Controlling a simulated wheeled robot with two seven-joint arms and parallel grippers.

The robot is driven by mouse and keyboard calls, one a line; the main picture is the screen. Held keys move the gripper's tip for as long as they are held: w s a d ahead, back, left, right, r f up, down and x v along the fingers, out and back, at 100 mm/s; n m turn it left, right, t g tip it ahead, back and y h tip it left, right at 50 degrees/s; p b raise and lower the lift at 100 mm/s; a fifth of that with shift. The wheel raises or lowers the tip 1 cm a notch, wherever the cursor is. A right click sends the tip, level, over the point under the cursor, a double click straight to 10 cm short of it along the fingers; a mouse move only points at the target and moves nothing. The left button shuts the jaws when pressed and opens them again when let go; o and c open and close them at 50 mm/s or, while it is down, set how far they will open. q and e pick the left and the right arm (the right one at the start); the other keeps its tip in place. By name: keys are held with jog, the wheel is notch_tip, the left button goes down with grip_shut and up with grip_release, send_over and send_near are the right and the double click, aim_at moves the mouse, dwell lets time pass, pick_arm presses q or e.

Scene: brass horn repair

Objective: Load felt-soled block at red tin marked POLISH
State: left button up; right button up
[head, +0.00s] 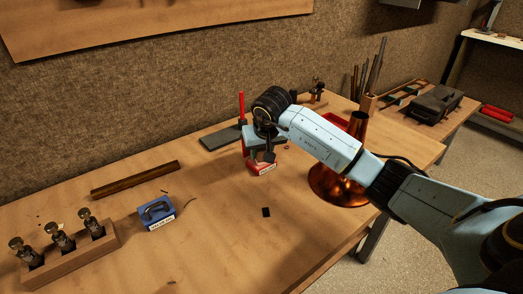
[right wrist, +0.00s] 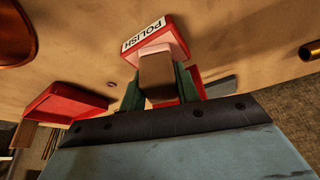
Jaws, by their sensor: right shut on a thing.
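The red tin (head: 262,168) stands on the bench in the middle of the head view, partly hidden by my right gripper (head: 266,150). In the right wrist view the tin (right wrist: 178,30) shows its white label reading POLISH and a pink surface inside. My right gripper (right wrist: 160,88) is shut on a brown block (right wrist: 157,72), held between its dark green fingers. The block overlaps the pink surface in that view; I cannot tell whether it touches it. The block's felt sole is hard to make out. My left gripper is not in view.
A copper horn bell (head: 335,187) stands right of the tin, under my right arm. A blue tin (head: 157,211), a dark bar (head: 135,179) and a wooden rack (head: 75,258) of valves are to the left. A grey slab (head: 220,138) lies behind. The front middle is mostly clear.

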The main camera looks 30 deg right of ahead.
jog(key=shift+f, duration=0.1)
jog(key=shift+r+p, duration=2.65)
jog(key=shift+r, duration=0.9)
